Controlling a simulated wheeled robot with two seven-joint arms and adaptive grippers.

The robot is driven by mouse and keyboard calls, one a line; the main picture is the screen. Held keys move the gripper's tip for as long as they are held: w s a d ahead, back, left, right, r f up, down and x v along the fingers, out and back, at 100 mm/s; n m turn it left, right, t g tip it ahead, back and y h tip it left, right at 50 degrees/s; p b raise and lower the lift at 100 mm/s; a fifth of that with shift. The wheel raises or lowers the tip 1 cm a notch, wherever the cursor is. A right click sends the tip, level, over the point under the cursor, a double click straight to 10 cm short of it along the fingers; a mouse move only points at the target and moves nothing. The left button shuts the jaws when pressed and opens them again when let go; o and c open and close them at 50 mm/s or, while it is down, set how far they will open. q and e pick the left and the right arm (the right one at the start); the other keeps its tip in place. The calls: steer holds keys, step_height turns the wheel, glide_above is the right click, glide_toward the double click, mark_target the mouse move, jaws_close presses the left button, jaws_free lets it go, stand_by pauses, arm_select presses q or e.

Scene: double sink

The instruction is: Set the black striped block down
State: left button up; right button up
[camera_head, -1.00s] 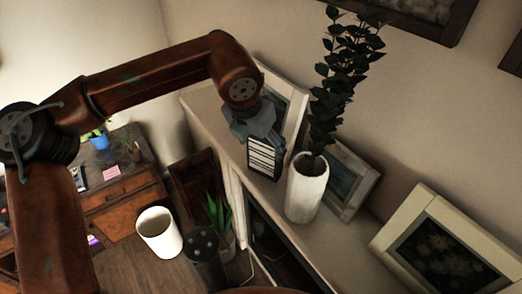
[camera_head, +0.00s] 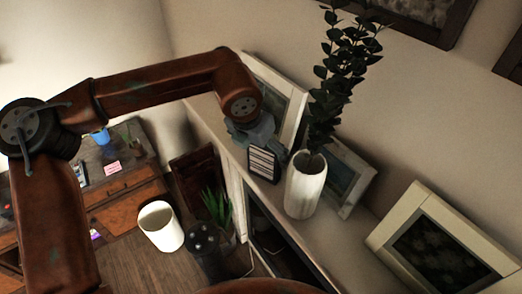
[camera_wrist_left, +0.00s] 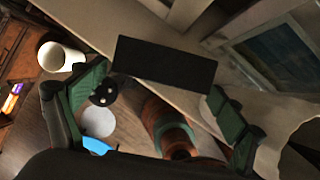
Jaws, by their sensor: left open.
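The black striped block (camera_head: 263,164) stands on the narrow shelf (camera_head: 228,138), its white-striped face toward the head camera. In the left wrist view its plain dark top (camera_wrist_left: 165,62) lies across the space by my fingertips. My left gripper (camera_head: 254,134) is right above and behind the block in the head view. In the wrist view its two green-padded fingers (camera_wrist_left: 160,92) are spread wide, one near each end of the block. Whether a pad still touches the block cannot be told. My right gripper is not in view.
A white vase (camera_head: 305,186) with a leafy plant stands close to the right of the block. Picture frames (camera_head: 345,180) lean behind, another (camera_head: 445,250) farther right. Below on the floor side are a white bin (camera_head: 160,227) and a green plant (camera_head: 217,207).

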arm_select(q)
steer(key=shift+r, duration=0.15)
steer(key=shift+r, duration=0.3)
steer(key=b+v, duration=0.2)
steer(key=v, duration=0.9)
steer(key=shift+s+b, duration=0.15)
steer(key=shift+b, duration=0.25)
